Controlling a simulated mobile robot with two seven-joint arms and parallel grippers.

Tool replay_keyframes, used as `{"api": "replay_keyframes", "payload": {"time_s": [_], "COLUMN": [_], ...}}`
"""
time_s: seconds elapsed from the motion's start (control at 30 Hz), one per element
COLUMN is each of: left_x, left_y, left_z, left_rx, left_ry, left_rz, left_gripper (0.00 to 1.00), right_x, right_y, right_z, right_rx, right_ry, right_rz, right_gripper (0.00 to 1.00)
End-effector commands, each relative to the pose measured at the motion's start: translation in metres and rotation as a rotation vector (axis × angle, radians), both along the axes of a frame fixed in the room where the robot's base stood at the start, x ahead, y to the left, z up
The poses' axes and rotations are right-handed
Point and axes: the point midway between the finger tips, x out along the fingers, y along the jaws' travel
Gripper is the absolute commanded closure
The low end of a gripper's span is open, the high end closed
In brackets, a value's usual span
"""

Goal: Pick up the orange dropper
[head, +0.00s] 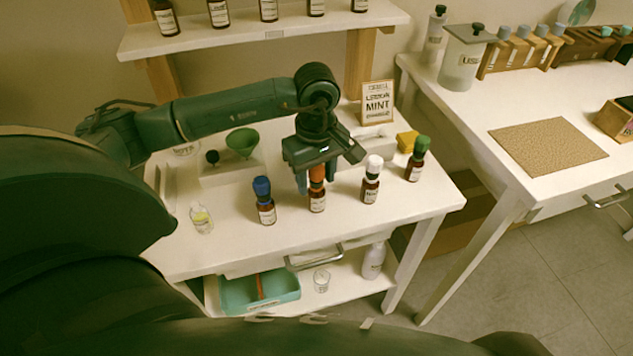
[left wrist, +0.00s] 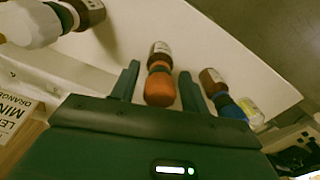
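The orange dropper (head: 317,174) is the top of a brown labelled bottle (head: 317,203) standing upright on the white table, in a row of bottles. My left gripper (head: 316,188) is above this bottle, pointing down, with its fingers on either side of the dropper. In the left wrist view the orange dropper (left wrist: 160,88) sits between the two open fingers (left wrist: 158,85), with a gap on both sides. The gripper hides part of the dropper in the head view. My right gripper does not show.
A blue-topped bottle (head: 264,200) stands left of it. A white-topped bottle (head: 371,180) and a green-topped bottle (head: 415,158) stand right. A small clear bottle (head: 201,219), a green funnel (head: 242,142) and a mint sign (head: 377,103) are on the same table.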

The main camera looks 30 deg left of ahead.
Motion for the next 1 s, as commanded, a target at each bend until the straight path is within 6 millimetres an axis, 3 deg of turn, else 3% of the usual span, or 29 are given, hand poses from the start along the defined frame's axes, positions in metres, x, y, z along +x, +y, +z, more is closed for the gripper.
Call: {"api": "replay_keyframes", "payload": {"time_s": [0.27, 0.63, 0.77, 1.0], "left_x": [0.0, 0.0, 0.001, 0.001], "left_y": [0.0, 0.0, 0.0, 0.0], "left_z": [0.0, 0.005, 0.023, 0.072], "left_rx": [0.0, -0.001, 0.0, -0.001], "left_ry": [0.0, -0.002, -0.005, -0.006], "left_rz": [0.0, 0.0, -0.001, -0.001], "left_gripper": [0.78, 0.79, 0.79, 0.79], "right_x": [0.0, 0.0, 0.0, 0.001], "right_y": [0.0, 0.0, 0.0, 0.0], "right_z": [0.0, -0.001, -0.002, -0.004], "right_rx": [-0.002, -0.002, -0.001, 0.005], "right_ry": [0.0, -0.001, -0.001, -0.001], "right_rz": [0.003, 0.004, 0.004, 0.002], "right_gripper": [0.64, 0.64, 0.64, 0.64]}}
